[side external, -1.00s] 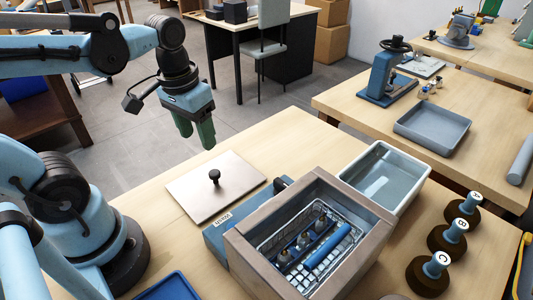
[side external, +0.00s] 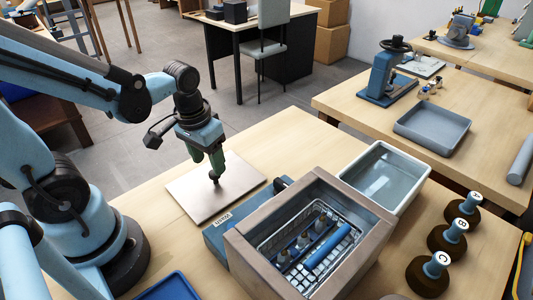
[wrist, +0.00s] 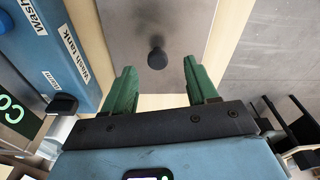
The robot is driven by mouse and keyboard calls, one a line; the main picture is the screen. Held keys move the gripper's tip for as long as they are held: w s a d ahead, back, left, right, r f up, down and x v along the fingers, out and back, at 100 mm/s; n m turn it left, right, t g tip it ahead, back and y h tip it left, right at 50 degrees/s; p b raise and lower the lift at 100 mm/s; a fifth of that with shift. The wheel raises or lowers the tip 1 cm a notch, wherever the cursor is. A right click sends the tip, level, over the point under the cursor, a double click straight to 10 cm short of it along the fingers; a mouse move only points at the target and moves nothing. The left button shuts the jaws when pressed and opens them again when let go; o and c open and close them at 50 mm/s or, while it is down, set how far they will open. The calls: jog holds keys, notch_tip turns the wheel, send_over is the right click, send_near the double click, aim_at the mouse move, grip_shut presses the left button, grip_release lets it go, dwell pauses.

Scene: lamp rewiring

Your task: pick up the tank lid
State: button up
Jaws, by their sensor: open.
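The tank lid (side external: 199,199) is a flat metal plate with a black knob, lying on the wooden bench to the left of the open wash tank (side external: 240,226). In the wrist view the lid (wrist: 185,25) fills the top middle, and its round black knob (wrist: 157,58) lies ahead of the fingertips, between their lines. My gripper (side external: 207,170) is just above the knob in the side view. In the wrist view its green fingers (wrist: 160,78) are apart with nothing between them. The knob is partly hidden by a finger in the side view.
The tank holds a wire basket (side external: 312,245) with several small parts and a blue cylinder. A white-rimmed tray (side external: 385,180) stands behind it. Several lettered dark knobs (side external: 454,234) stand at the right. A blue tray (side external: 172,287) lies at the front.

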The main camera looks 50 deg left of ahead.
aim_at(215, 179)
jog(key=shift+w+d+f, duration=0.15)
jog(key=shift+w+f, duration=0.15)
jog(key=shift+f, duration=0.5)
jog(key=shift+w+f, duration=0.1)
jog(key=shift+f, duration=1)
grip_shut()
